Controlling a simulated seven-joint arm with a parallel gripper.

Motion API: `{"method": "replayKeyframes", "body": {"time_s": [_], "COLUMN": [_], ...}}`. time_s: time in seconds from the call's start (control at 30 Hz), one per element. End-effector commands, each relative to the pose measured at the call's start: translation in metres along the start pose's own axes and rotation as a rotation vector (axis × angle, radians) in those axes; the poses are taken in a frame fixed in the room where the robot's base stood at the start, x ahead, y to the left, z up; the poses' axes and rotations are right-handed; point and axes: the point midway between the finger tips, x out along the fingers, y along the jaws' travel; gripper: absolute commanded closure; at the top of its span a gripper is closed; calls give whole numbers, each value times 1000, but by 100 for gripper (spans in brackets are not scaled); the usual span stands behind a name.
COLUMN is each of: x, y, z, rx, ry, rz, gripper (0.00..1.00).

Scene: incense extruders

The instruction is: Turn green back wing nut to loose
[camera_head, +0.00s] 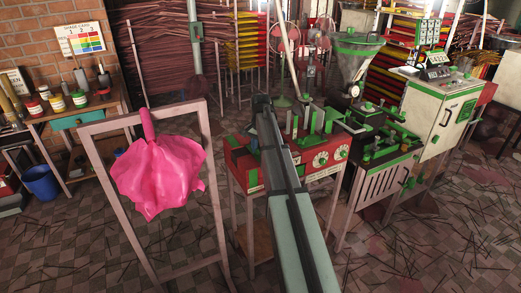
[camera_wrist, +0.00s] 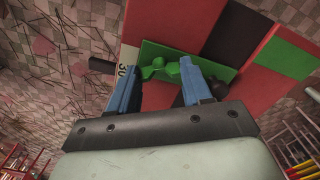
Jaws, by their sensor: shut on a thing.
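A green wing nut (camera_wrist: 160,71) shows in the wrist view between the tips of my gripper (camera_wrist: 157,73), by a green plate (camera_wrist: 153,50) on the red machine (camera_wrist: 178,20). My gripper's two blue fingers are closed in on the wing nut from both sides. Whether this is the back wing nut, and how tight it is, I cannot tell. In the head view my arm reaches over the red and green machine (camera_head: 325,160). My gripper's tips and the wing nut are hidden or too small to make out there.
A pink cloth (camera_head: 160,178) hangs on a wooden frame left of the machine. A green and black machine (camera_head: 380,140) and a white cabinet (camera_head: 440,115) stand to the right. A workbench (camera_head: 75,110) with jars is at the far left. Thin sticks litter the tiled floor.

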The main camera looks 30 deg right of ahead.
Motion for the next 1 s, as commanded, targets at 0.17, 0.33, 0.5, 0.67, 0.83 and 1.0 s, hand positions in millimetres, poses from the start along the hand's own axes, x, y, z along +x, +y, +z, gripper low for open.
{"method": "replayKeyframes", "body": {"time_s": [0.17, 0.33, 0.5, 0.67, 0.83, 1.0], "x": [0, 0, 0, 0, 0, 0], "y": [0, 0, 0, 0, 0, 0], "z": [0, 0, 0, 0, 0, 0], "rx": [-64, -132, -139, -138, -138, -137], "ry": [0, 0, 0, 0, 0, 0], "rz": [0, 0, 0, 0, 0, 0], "gripper": [82, 82, 82, 47, 31, 26]}}
